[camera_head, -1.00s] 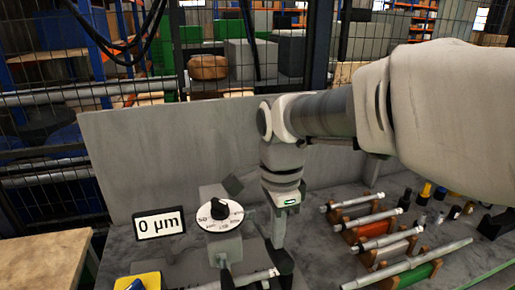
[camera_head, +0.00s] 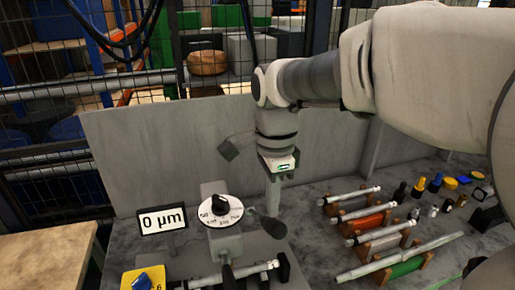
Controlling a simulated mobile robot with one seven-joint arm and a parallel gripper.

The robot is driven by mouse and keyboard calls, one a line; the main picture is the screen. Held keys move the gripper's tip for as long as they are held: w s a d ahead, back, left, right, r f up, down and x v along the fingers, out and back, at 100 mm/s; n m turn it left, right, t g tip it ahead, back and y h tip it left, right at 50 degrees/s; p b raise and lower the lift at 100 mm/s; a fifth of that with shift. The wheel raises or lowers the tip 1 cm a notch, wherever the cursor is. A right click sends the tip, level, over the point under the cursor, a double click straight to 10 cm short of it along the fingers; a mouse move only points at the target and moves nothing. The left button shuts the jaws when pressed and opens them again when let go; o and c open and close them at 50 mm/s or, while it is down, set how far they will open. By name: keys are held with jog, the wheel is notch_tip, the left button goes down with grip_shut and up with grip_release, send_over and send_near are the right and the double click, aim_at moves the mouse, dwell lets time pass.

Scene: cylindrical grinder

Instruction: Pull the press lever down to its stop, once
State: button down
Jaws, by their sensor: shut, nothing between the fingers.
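What looks like the press lever is a short grey rod with a dark oval knob (camera_head: 273,228) at its outer end. It slants down to the right from beside the white dial (camera_head: 220,210) with its black pointer knob. My gripper (camera_head: 273,205) points straight down, with its narrow fingers shut and empty. Its tips are right at or just above the dark knob in the picture; I cannot tell whether they touch it. The display (camera_head: 162,220) to the left of the dial reads 0 µm.
A metal shaft (camera_head: 238,275) lies in front, with a black end support (camera_head: 283,266) at its right. A yellow box with a blue knob (camera_head: 143,279) is at the lower left. Racked shafts (camera_head: 380,245) and small bottles (camera_head: 418,188) fill the right. A grey panel (camera_head: 185,150) stands behind.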

jog(key=shift+r, duration=0.15)
notch_tip(320, 180, up, 6)
jog(key=p, duration=0.5)
dwell(0.4)
jog(key=s+d+f+n+t+b, duration=0.5)
jog(key=s+d+n, duration=0.5)
jog(key=s+n, duration=0.2)
jog(key=n, duration=0.2)
jog(key=shift+s+d+f+n+t, duration=0.2)
jog(key=shift+d+f+n+t, duration=0.1)
jog(key=shift+n, duration=0.1)
